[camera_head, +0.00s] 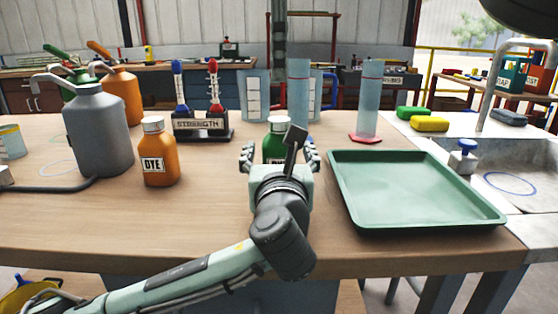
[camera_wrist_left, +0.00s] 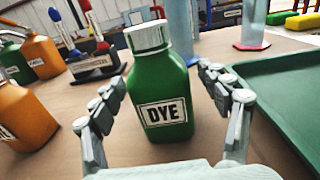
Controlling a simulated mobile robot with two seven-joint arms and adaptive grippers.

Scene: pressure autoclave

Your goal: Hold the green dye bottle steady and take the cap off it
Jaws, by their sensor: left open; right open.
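The green dye bottle (camera_head: 272,147) stands upright on the workbench, partly hidden behind my left gripper in the head view. Its silver-white cap (camera_head: 278,124) is on. In the left wrist view the green dye bottle (camera_wrist_left: 160,75) shows its DYE label, with the ribbed cap (camera_wrist_left: 148,37) on top. My left gripper (camera_head: 280,154) is open, with one finger on each side of the bottle; in the wrist view gaps show between the fingers and the bottle. My right gripper's fingers are not seen; only a dark rounded part, probably of my right arm, shows at the top right corner.
An orange dye bottle (camera_head: 159,160) and a grey pump bottle (camera_head: 98,132) stand to the left. A strength stand (camera_head: 203,134) is behind. A green tray (camera_head: 416,190) lies close on the right, beside a sink (camera_head: 510,180). The bench front left of my arm is clear.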

